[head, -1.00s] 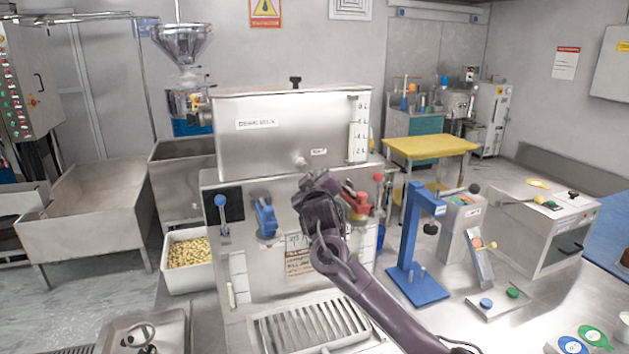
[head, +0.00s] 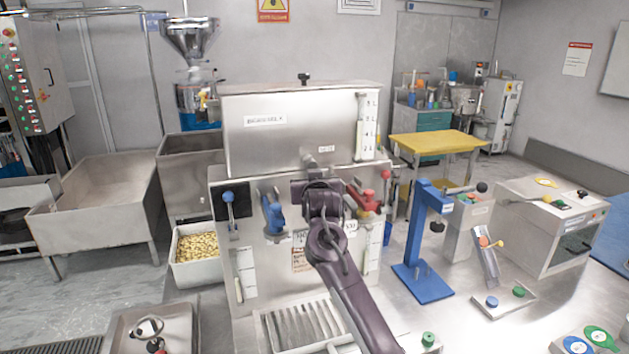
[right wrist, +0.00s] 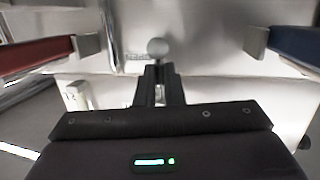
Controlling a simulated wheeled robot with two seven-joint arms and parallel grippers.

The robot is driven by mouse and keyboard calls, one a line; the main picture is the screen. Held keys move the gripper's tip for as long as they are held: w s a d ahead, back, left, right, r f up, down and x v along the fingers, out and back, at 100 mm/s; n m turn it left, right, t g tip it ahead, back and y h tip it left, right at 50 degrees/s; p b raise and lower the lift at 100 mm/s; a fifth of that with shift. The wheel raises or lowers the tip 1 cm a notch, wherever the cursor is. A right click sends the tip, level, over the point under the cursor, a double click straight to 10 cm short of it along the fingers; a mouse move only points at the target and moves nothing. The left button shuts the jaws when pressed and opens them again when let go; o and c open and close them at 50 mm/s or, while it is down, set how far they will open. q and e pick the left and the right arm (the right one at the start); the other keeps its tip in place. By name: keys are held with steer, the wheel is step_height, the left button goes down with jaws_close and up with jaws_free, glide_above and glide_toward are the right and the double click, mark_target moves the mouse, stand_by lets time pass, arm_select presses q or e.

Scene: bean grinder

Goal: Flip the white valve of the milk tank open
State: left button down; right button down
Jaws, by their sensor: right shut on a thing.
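The milk tank (head: 260,150) is a steel box on top of the machine front, with a level gauge on its right. My right gripper (head: 322,188) is in front of the panel just below the tank, between the blue and red valves. In the right wrist view its dark fingers (right wrist: 153,82) are close together, shut on the white valve. The valve's pale round knob (right wrist: 157,47) shows just beyond the fingertips. In the head view my gripper and wrist hide most of the white valve. My left gripper is not in view.
A blue valve (head: 272,213) is left of my right gripper and a red valve (head: 366,196) is close on its right. A blue stand (head: 424,245) rises right of my arm. A slotted drip tray (head: 300,325) lies below.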

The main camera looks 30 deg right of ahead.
steer(key=shift+m, duration=0.3)
steer(key=shift+a, duration=0.1)
steer(key=c, duration=1.5)
jaws_free()
steer(key=shift+s+a, duration=0.1)
steer(key=shift+s, duration=0.15)
steer(key=b+v, duration=0.2)
steer(key=v, duration=0.5)
steer(key=shift+r+b, duration=0.1)
steer(key=shift+b, duration=0.25)
